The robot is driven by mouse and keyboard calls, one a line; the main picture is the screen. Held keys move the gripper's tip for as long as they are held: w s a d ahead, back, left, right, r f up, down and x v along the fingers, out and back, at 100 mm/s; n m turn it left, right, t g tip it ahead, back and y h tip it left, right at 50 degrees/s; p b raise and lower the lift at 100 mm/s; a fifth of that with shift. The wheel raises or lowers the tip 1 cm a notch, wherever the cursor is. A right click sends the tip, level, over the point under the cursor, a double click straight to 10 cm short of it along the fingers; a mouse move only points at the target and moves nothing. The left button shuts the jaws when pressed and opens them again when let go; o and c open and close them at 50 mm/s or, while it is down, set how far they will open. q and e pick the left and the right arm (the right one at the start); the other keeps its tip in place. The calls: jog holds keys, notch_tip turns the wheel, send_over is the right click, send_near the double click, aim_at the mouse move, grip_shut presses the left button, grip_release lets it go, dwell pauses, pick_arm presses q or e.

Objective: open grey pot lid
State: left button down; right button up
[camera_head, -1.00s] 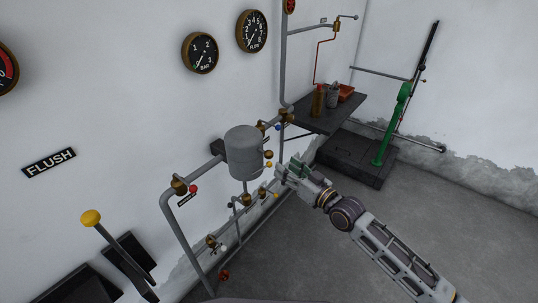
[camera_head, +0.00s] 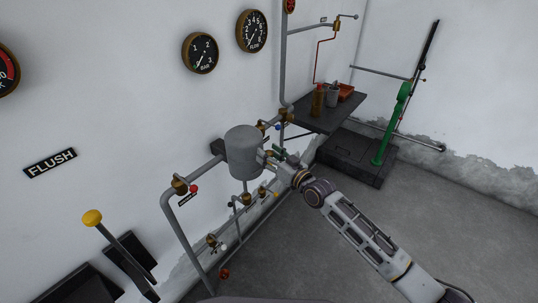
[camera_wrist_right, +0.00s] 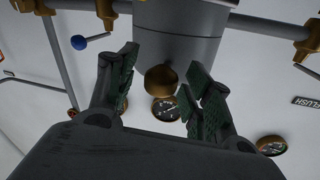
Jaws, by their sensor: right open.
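The grey pot (camera_head: 243,152) is a cylinder on the pipework by the wall, with its lid closed on top as far as I can see. In the right wrist view the pot (camera_wrist_right: 180,45) fills the top middle, with a round brass knob (camera_wrist_right: 160,78) on its side. My right gripper (camera_head: 272,158) is at the pot's right side. In the wrist view its green-padded fingers (camera_wrist_right: 165,90) are open, one on each side of the brass knob, with gaps to it. My left gripper is not in view.
Grey pipes (camera_head: 172,225) with brass valves run around the pot. A blue-knobbed lever (camera_wrist_right: 79,42) is beside the left finger. A dark shelf (camera_head: 325,118) with bottles and a green pump handle (camera_head: 390,130) stand behind. The floor at right is clear.

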jog(key=shift+w+a, duration=0.1)
jog(key=shift+a, duration=0.05)
jog(key=shift+c, duration=0.4)
grip_shut()
